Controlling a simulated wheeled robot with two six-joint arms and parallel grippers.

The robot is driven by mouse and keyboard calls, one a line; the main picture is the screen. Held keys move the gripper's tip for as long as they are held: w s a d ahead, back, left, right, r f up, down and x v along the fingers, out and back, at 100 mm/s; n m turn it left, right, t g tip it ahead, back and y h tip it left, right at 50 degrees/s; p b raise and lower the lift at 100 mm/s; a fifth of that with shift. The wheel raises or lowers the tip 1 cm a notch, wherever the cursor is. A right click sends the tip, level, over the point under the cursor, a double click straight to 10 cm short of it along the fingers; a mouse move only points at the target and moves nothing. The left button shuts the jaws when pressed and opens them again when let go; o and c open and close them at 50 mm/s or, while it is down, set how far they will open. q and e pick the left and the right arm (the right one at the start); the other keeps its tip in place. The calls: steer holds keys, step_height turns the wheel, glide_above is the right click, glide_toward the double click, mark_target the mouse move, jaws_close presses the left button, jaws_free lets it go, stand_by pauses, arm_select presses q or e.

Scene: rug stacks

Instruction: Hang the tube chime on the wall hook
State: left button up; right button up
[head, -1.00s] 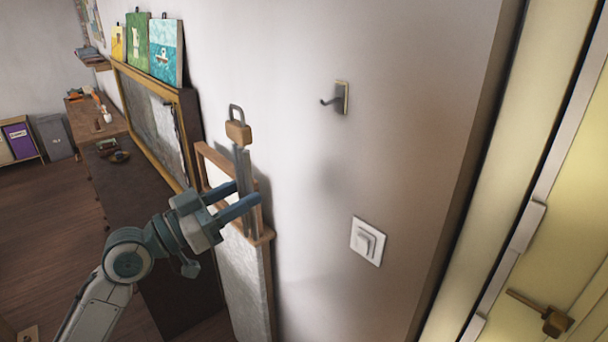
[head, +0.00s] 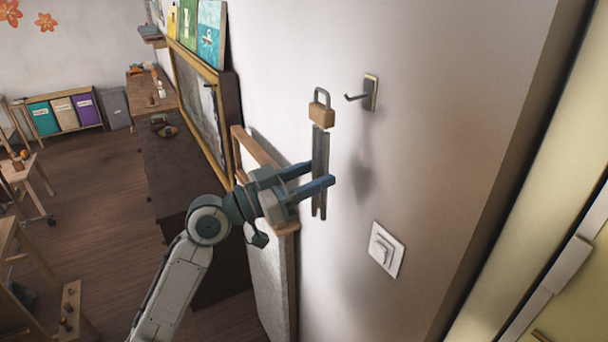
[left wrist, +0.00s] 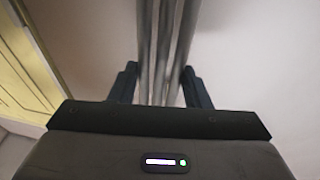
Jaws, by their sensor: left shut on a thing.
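The tube chime (head: 320,155) has a grey loop and a wooden block on top, with grey metal tubes hanging below. My left gripper (head: 322,175) is shut on the tubes and holds the chime upright, close to the wall. The tubes also show between the fingers in the left wrist view (left wrist: 163,45). The wall hook (head: 368,93) is a grey prong on a small plate, pointing left. The chime's loop is just left of the hook's tip, at about the same height in the picture, and apart from it. My right gripper is not in view.
A white switch (head: 387,249) is on the wall below the hook. A wood-framed board (head: 280,228) stands behind my left gripper. A dark cabinet (head: 180,180) runs along the wall at left. A yellow door (head: 570,230) is at right.

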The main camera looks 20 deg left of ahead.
arm_select(q)
steer(key=shift+w+d, duration=0.45)
steer(key=shift+w, duration=0.05)
steer(key=shift+w+d, duration=0.2)
steer(key=shift+w, duration=0.1)
steer(key=shift+w+d+p, duration=0.45)
steer(key=shift+w, duration=0.15)
steer(key=shift+w+d+f, duration=0.1)
steer(key=shift+w+d, duration=0.55)
steer(key=shift+w, duration=0.1)
steer(key=shift+w+d+f+b, duration=0.35)
steer(key=shift+w+f+b, duration=0.05)
steer(key=shift+w+f, duration=0.1)
steer(key=shift+w+d, duration=0.1)
steer(key=shift+w, duration=0.05)
steer(key=shift+b, duration=0.3)
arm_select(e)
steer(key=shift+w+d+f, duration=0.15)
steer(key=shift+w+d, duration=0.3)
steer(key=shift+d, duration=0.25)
arm_select(q)
steer(key=shift+r, duration=0.1)
